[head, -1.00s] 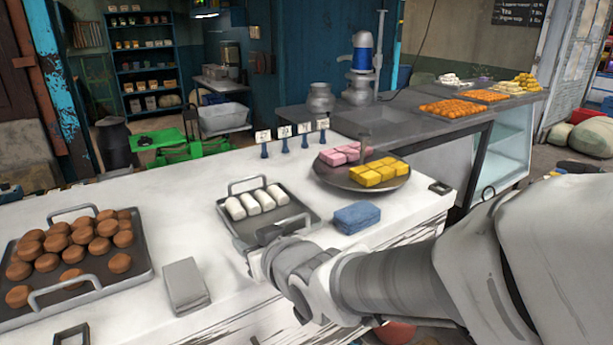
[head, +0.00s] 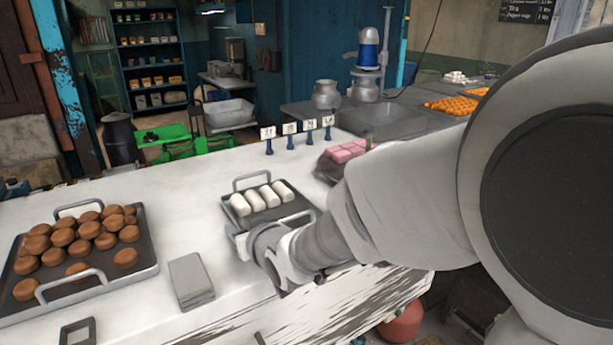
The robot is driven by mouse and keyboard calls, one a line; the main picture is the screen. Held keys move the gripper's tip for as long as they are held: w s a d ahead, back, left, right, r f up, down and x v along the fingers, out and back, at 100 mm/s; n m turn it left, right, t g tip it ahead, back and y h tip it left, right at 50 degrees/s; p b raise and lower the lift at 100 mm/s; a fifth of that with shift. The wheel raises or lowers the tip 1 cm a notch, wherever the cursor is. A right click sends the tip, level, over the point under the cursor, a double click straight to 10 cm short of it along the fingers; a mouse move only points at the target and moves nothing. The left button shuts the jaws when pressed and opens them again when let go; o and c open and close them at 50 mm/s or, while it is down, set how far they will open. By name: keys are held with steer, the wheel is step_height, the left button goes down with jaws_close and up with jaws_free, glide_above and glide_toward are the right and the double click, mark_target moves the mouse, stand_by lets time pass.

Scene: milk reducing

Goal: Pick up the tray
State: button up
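A small dark metal tray (head: 298,209) with several white rolls (head: 262,198) sits on the white counter, mid-frame in the head view. Its far handle (head: 252,179) stands up in plain sight. My gripper (head: 243,238) is at the tray's near side, where the near handle is mostly hidden by my wrist. The fingertips are hidden, so I cannot tell whether they are open or shut on the handle. A larger tray (head: 142,256) with many round brown sweets (head: 78,243) lies at the left, apart from my gripper.
A grey block (head: 190,280) lies on the counter (head: 150,192) between the trays. Several small label stands (head: 290,141) stand behind. A round dish with pink sweets (head: 345,151) is partly hidden behind my arm. A green scale (head: 170,142) stands beyond the counter.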

jaws_close()
steer(key=shift+r, duration=0.1)
stand_by(1.3)
